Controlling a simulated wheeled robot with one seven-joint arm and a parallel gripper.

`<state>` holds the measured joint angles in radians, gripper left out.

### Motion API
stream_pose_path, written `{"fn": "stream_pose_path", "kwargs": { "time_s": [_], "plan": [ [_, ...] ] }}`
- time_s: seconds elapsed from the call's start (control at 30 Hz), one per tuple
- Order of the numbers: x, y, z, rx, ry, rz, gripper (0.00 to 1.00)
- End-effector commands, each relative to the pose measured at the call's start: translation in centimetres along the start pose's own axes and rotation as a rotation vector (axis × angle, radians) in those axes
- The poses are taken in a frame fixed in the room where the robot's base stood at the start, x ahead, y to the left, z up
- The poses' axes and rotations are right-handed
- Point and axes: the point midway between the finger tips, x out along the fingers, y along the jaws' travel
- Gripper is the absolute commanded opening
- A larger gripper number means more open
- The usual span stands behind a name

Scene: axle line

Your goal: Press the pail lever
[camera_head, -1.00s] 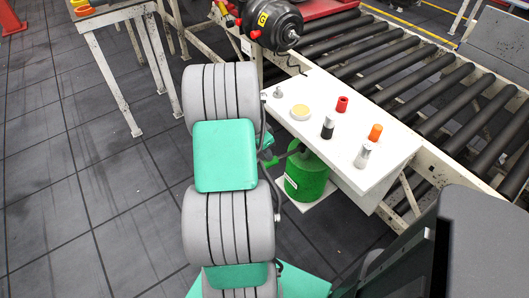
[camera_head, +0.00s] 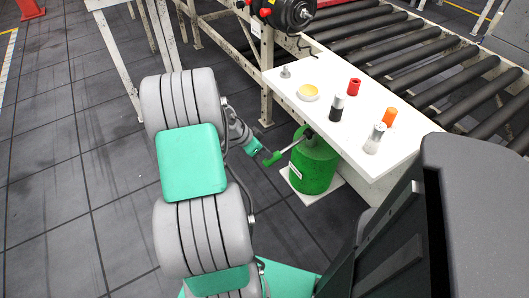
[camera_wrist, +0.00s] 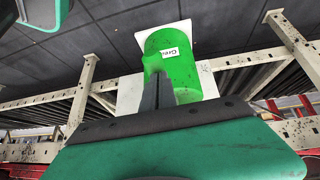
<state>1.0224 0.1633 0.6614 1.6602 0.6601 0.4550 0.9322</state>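The green pail (camera_head: 315,170) stands upright on a white floor plate (camera_head: 296,188), beside and partly under the white table. Its lever (camera_head: 288,152) slants down to the left from the pail's top to a green end. My gripper (camera_head: 262,152) is at the lever's outer end; I cannot tell whether they touch. In the wrist view my gripper's dark fingers (camera_wrist: 158,92) look shut together in front of the pail (camera_wrist: 190,65), which bears a white label. A green part (camera_wrist: 153,63), perhaps the lever, shows just beyond the fingertips, and the fingers hide what lies behind them.
The white table (camera_head: 345,150) carries a yellow disc (camera_head: 308,92), a red piece (camera_head: 354,87), an orange piece (camera_head: 390,117) and several cylinders. A roller conveyor (camera_head: 430,70) runs behind it. The dark tiled floor (camera_head: 80,200) to the left is clear.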

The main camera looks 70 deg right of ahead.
Motion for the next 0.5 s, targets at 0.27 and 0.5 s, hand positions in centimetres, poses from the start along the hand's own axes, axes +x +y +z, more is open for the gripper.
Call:
{"fn": "stream_pose_path", "kwargs": {
  "time_s": [0.27,0.5],
  "plan": [
    [-1.9,0.0,-0.5,-0.008,-0.004,0.003,0.0],
    [-7.4,-0.5,-1.0,-0.006,0.001,-0.005,0.0]
  ]
}}
